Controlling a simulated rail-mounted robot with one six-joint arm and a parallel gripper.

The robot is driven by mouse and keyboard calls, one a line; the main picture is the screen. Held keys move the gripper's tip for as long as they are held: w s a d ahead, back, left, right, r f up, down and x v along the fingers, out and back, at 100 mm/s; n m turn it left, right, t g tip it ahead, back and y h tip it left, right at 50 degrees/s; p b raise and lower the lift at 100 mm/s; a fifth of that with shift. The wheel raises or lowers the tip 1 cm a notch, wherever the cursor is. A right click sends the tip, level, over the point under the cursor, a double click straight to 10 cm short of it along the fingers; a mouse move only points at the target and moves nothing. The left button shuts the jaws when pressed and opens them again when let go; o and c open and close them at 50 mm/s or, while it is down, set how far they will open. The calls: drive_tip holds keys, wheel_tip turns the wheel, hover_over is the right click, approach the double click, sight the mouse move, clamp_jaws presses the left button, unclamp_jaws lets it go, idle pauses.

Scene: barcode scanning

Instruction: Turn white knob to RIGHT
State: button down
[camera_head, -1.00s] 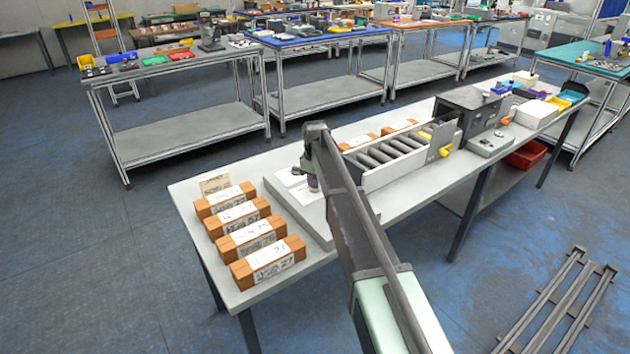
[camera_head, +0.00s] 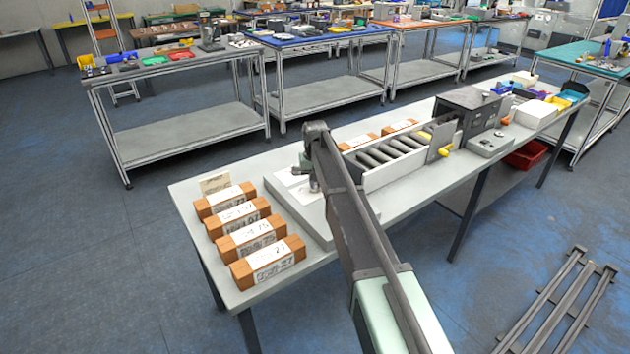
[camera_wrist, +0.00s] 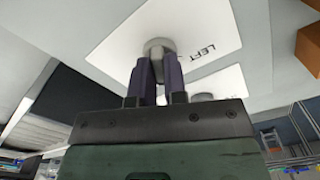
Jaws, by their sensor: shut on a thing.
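In the wrist view, a round pale grey-white knob (camera_wrist: 158,44) stands on a white label sheet (camera_wrist: 112,45). The sheet carries the printed word LEFT to the right of the knob. My gripper (camera_wrist: 157,60) has its two dark fingers on either side of the knob, shut on it. A second pale round knob (camera_wrist: 202,97) is partly hidden behind my gripper's body, on another white sheet (camera_wrist: 228,82). In the head view, my gripper (camera_head: 314,186) is down at the pale panel (camera_head: 322,232) on the table; my arm hides the held knob there.
Several brown boxes with white labels (camera_head: 267,258) line the table's left end. A roller conveyor (camera_head: 385,155) and a dark scanner housing (camera_head: 468,108) stand right of the panel. A small card (camera_head: 214,183) stands behind the boxes.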

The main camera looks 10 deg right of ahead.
drive_tip(key=shift+m, duration=1.3)
drive_tip(key=c, duration=1.2)
unclamp_jaws()
drive_tip(key=shift+o, duration=0.2)
wheel_tip(320, 180, up, 11)
drive_tip(key=p, duration=1)
drive_tip(key=shift+p, duration=0.4)
drive_tip(key=shift+f, duration=0.1)
